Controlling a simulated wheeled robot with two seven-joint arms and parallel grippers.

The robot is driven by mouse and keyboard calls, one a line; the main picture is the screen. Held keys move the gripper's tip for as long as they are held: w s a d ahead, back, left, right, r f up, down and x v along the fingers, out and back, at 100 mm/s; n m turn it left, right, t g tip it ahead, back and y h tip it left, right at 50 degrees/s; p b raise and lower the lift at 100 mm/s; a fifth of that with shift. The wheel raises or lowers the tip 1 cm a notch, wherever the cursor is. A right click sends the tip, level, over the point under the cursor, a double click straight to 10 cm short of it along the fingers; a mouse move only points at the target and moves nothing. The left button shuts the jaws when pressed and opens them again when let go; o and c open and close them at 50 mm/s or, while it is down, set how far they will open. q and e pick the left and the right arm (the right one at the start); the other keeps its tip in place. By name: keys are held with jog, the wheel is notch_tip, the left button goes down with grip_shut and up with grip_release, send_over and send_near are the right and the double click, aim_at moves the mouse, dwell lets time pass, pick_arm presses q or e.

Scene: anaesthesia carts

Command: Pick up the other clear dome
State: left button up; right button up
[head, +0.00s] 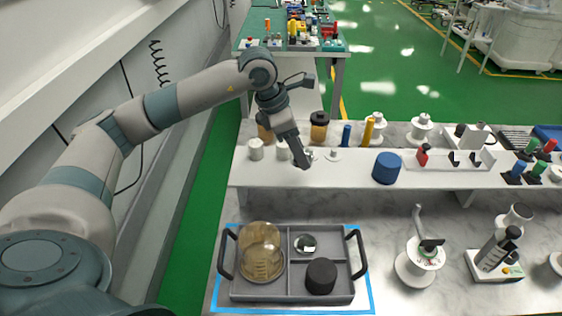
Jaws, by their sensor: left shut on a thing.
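My left gripper (301,160) reaches down over the front edge of the raised shelf, its fingers shut. A small clear, greyish thing (309,153) shows beside the fingertips; it looks like a clear dome, but the fingers hide much of it. In the grey tray (291,297), a large amber-tinted clear dome (260,240) stands in the left compartment. A small shiny round piece (305,244) lies in the upper right compartment, and a black round knob (320,276) in the lower right one. My right gripper is out of view.
A white device (417,262) stands right of the tray. The counter between them is clear.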

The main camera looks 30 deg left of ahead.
pick_arm(q)
jog(key=d+r, duration=0.1)
jog(key=d+r+b, duration=0.1)
jog(key=d, duration=0.1)
jog(key=d+r, duration=0.1)
jog(key=d, duration=0.1)
jog(key=shift+w, duration=0.4)
jog(key=shift+a, duration=0.1)
